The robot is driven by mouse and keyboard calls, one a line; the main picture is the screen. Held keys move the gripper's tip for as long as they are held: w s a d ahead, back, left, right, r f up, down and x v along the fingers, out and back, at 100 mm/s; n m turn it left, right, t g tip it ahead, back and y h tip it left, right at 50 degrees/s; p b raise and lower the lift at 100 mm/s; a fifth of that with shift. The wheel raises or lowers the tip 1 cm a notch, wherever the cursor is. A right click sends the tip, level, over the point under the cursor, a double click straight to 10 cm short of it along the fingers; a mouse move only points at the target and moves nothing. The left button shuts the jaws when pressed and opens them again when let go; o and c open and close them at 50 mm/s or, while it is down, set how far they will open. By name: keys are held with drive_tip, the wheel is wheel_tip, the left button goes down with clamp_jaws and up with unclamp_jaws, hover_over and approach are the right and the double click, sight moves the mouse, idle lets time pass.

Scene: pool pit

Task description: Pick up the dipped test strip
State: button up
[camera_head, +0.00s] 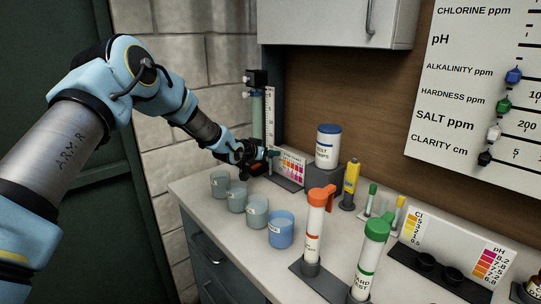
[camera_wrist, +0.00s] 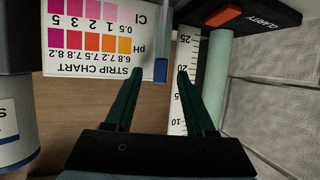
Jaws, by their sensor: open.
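A narrow strip (camera_wrist: 161,38), pale grey with a blue end, shows in the wrist view beside the edge of the strip chart (camera_wrist: 95,12). I take it to be the test strip; its far end runs out of the frame. My gripper (camera_wrist: 160,75) is open, with one dark green finger on each side of the blue end. I cannot tell whether either finger touches it. In the head view my gripper (camera_head: 268,154) is at the back of the counter, in front of the strip chart (camera_head: 292,163). The strip cannot be made out clearly there.
Several cups stand left on the counter, including a blue one (camera_head: 281,230). A white tub (camera_head: 327,147) stands right of the chart. The clarity tube (camera_wrist: 217,75) is close to my gripper. Orange-topped (camera_head: 314,225) and green-topped (camera_head: 369,258) bottles stand in front.

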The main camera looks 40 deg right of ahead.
clamp_jaws()
idle(0.4)
